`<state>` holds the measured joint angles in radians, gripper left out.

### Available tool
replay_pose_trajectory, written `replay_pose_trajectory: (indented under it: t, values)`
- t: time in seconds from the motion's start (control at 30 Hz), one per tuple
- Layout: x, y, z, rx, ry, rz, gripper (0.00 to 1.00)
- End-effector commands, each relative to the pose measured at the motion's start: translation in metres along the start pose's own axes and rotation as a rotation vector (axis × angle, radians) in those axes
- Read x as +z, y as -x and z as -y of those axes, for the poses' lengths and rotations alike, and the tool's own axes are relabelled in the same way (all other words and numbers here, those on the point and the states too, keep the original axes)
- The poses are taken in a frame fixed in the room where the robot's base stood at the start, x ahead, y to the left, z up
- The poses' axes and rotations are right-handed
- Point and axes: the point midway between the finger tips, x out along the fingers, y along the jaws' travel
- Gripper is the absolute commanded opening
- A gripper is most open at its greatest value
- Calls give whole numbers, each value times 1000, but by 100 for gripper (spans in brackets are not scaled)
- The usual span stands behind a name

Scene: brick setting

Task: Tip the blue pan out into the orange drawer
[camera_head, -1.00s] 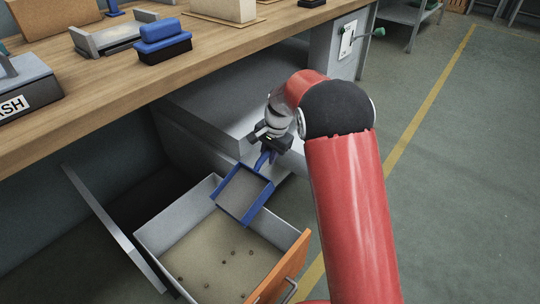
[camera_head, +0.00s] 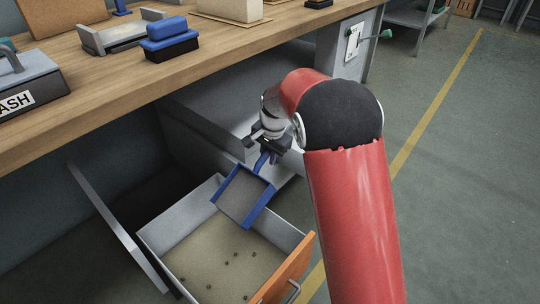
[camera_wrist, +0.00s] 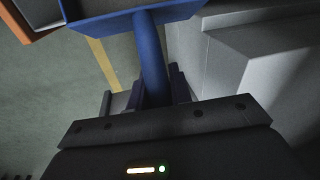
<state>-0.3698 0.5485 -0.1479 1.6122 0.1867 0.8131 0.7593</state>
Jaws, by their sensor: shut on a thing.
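The blue pan (camera_head: 243,196) hangs tilted over the back right part of the open drawer, its flat grey inside showing and no bits seen on it. My gripper (camera_head: 267,152) is shut on the pan's blue handle, which also shows in the wrist view (camera_wrist: 151,58) between the fingers (camera_wrist: 150,92). The drawer with the orange front (camera_head: 288,272) is pulled out. Several small dark bits (camera_head: 235,254) lie scattered on its beige floor.
The wooden bench (camera_head: 100,90) runs above the drawer. A blue brush (camera_head: 171,40), a grey metal holder and a box marked "ASH" (camera_head: 30,85) stand on it. A grey panel (camera_head: 115,225) stands left of the drawer. Open floor lies to the right.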

Motion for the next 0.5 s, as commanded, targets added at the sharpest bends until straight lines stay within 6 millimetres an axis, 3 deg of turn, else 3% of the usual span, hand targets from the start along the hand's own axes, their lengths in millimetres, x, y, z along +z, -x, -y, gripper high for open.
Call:
replay_pose_trajectory:
  t: [0.5]
  values:
    - [12, 9, 3, 3, 10, -51, 0]
